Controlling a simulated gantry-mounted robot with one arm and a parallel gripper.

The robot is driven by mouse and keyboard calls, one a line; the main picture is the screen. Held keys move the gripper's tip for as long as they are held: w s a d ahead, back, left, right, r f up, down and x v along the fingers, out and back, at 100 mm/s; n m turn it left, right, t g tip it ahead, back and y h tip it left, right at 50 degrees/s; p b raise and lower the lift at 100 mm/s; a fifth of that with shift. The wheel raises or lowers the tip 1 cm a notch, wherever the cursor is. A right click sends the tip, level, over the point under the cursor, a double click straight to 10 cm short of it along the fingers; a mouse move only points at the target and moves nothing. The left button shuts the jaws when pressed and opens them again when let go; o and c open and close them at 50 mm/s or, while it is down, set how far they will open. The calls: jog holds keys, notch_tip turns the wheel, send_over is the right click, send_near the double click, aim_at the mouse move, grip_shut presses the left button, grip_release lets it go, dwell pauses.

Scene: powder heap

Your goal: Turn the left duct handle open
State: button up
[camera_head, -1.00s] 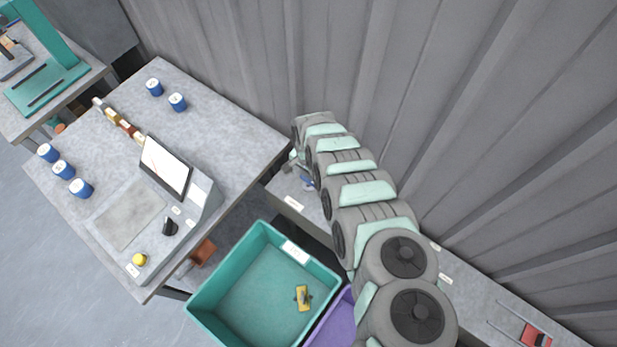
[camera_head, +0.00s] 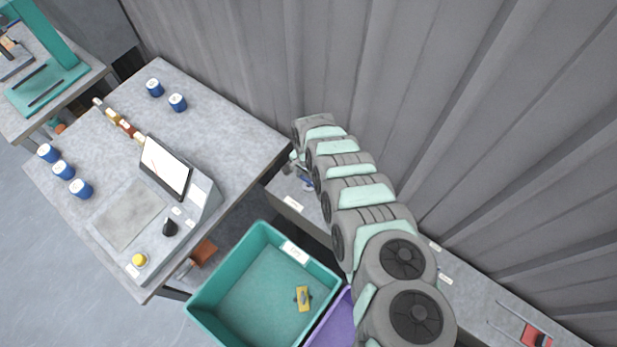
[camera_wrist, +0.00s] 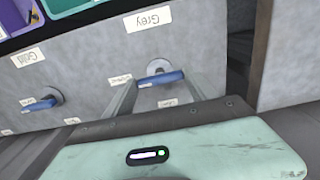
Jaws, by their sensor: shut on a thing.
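In the wrist view, a blue duct handle (camera_wrist: 163,78) sits on a round grey mount on a grey panel, under an upside-down "Grey" label (camera_wrist: 148,19). My gripper (camera_wrist: 158,84) is shut on this handle, one finger on each side. A second blue handle (camera_wrist: 40,104) lies to the left, near an upside-down "Gold" label (camera_wrist: 28,57), and nothing touches it. In the head view, a small bit of blue handle (camera_head: 307,184) shows beside the end of my arm; my arm hides most of the fingers there.
A teal bin (camera_head: 262,290) with a yellow item (camera_head: 303,298) and a purple bin (camera_head: 332,322) stand below the ledge. A workbench (camera_head: 235,130) with a screen (camera_head: 166,166) and several blue cans is at left. A corrugated wall (camera_head: 450,120) rises close behind my arm.

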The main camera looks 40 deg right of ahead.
jog(key=c, duration=0.3)
jog(key=n, duration=0.3)
jog(key=shift+n, duration=0.4)
jog(key=n, duration=0.4)
jog(key=shift+n, duration=0.3)
jog(key=n, duration=0.4)
jog(key=shift+n, duration=0.3)
jog(key=n, duration=0.4)
jog(key=shift+n+b, duration=0.3)
jog(key=shift+b, duration=0.1)
jog(key=shift+n, duration=0.3)
jog(key=o, duration=1.4)
jog(key=shift+c, duration=0.2)
